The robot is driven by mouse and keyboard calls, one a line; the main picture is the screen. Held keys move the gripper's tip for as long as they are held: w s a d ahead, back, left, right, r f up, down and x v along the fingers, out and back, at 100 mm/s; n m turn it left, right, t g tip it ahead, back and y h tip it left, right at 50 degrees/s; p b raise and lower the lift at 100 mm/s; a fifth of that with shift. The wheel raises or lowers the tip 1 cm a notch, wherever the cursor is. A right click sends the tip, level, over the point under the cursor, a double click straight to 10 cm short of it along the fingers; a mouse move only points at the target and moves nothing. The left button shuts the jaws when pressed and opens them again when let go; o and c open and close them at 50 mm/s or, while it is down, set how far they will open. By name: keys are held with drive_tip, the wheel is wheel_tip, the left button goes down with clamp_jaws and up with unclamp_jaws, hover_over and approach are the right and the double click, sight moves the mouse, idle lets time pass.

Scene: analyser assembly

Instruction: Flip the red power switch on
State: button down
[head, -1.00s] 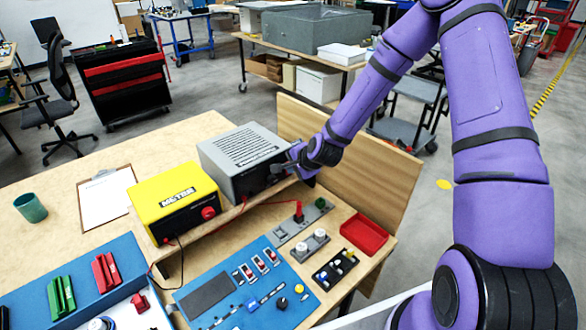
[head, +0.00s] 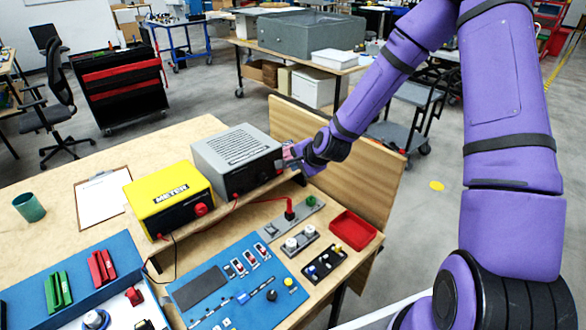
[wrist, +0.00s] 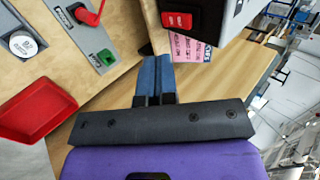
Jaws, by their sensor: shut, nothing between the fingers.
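The red power switch (wrist: 177,20) shows in the wrist view, set in a black housing on the front of a grey box. The same grey box (head: 236,147) stands on the bench's raised shelf in the head view, where I cannot make out the switch clearly. My gripper (wrist: 155,60) is shut and empty, its blue fingers pressed together. In the wrist view the fingertips are just below the switch in the picture and look apart from it. In the head view my gripper (head: 289,156) is at the right end of the box's front. I cannot tell whether the switch is on or off.
A pink label (wrist: 188,50) is beside the fingertips. A wooden back panel (head: 350,150) stands behind my gripper. A yellow meter (head: 168,200) is left of the box. A red tray (head: 353,230), a red cable plug (head: 289,207) and a blue control panel (head: 240,285) lie in front.

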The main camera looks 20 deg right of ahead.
drive_tip(key=shift+v, duration=2.95)
drive_tip(key=shift+w+d+r, duration=0.1)
